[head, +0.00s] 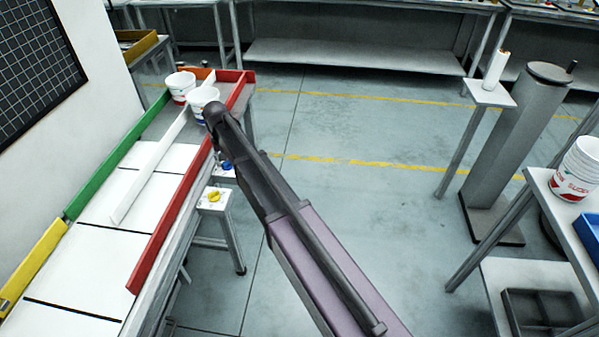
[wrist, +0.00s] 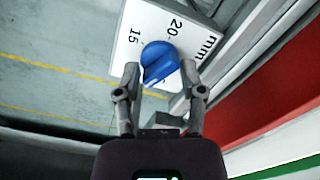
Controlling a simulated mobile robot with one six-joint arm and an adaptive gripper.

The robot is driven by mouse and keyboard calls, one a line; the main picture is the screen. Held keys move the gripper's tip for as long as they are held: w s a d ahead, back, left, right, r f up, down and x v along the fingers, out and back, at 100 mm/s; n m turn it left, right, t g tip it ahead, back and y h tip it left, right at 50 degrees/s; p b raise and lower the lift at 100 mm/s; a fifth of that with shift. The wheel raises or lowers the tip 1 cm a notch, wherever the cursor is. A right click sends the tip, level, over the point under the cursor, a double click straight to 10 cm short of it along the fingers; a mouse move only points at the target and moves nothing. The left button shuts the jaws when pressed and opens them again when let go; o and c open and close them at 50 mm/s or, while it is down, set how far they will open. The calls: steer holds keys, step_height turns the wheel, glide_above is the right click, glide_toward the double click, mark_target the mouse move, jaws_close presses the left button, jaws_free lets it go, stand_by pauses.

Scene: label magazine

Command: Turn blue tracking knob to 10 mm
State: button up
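The blue tracking knob (wrist: 160,62) sits on a white plate (wrist: 128,52) printed with 15, 20 and "mm" in the wrist view. The 10 mark cannot be seen, and I cannot tell exactly which value the knob points to. My gripper (wrist: 160,72) is open, with one finger on each side of the knob. Narrow gaps seem to show between fingers and knob; contact is not clear. In the head view a small part of the blue knob (head: 227,166) shows beside my arm, which hides the gripper.
A yellow knob (head: 214,196) stands on a nearer white-topped post. The label conveyor with its red rail (head: 172,222) and green rail (head: 110,165) runs close on the left, with white cups (head: 181,86) at its far end. Open floor (head: 340,130) lies to the right.

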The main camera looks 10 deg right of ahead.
steer(key=n, duration=0.5)
step_height(320, 180, up, 14)
steer(key=p, duration=1.4)
steer(key=s+d+f+m+b, duration=0.2)
steer(key=s+d, duration=0.8)
steer(key=s+d+f+m+b, duration=0.2)
steer(key=s+d+m, duration=0.1)
steer(key=s+d, duration=0.7)
steer(key=shift+s+d, duration=0.25)
steer(key=shift+s, duration=0.25)
steer(key=shift+o, duration=0.2)
